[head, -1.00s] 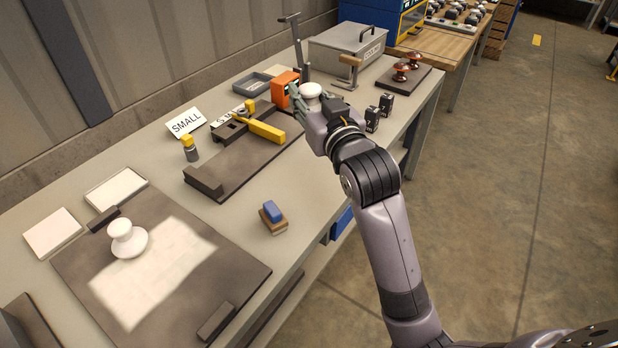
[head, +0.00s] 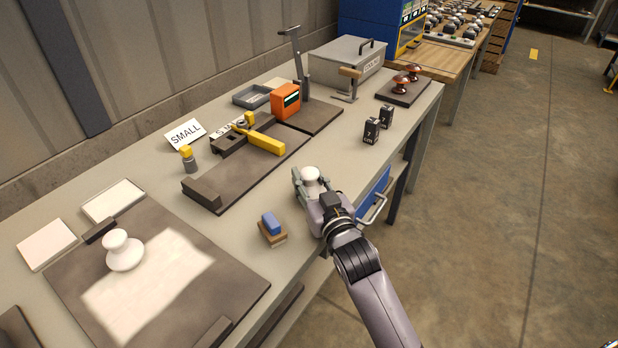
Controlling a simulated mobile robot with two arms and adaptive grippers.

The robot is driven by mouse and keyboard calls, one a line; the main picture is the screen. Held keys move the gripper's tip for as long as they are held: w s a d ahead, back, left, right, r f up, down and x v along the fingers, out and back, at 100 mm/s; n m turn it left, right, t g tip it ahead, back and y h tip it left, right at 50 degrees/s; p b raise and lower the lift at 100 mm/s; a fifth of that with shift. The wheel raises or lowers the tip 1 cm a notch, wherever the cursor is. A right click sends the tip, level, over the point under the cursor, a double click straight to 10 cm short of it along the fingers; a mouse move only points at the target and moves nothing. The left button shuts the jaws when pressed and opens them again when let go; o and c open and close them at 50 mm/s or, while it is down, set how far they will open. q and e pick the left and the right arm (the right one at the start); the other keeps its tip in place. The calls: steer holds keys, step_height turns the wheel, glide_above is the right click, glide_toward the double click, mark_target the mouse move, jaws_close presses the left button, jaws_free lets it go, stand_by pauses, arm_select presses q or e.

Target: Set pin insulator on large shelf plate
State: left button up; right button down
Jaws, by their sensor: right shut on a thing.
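My right gripper (head: 308,183) is shut on a white pin insulator (head: 311,174), whose rounded top shows between the fingers. It is over the front part of the bench, right of the blue-and-tan block; its height above the top is hard to judge. Another white insulator (head: 123,251) stands upright on a large dark plate (head: 225,284) at the lower left, near its back edge. I cannot tell whether this is the large shelf plate, as no label for it shows. My left gripper is not in view.
A blue-and-tan block (head: 271,226) lies between the large plate and my right gripper. A dark fixture with a yellow lever (head: 262,142), an orange device (head: 285,101) and a SMALL sign (head: 185,133) stand behind. Two small black blocks (head: 371,130) stand to the right.

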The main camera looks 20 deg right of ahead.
mark_target(314, 181)
steer(key=c, duration=1.6)
jaws_free()
steer(key=shift+f, duration=0.1)
steer(key=shift+c, duration=0.2)
steer(key=o, duration=0.5)
steer(key=shift+c, duration=0.2)
steer(key=shift+b, duration=0.35)
steer(key=s+p, duration=0.2)
steer(key=s, duration=0.1)
steer(key=s+d+p, duration=0.1)
steer(key=s, duration=0.1)
steer(key=shift+r, duration=0.25)
steer(key=s+d+p, duration=0.1)
steer(key=s+p, duration=0.1)
steer(key=s, duration=1)
steer(key=shift+s+f, duration=0.15)
steer(key=shift+f, duration=0.05)
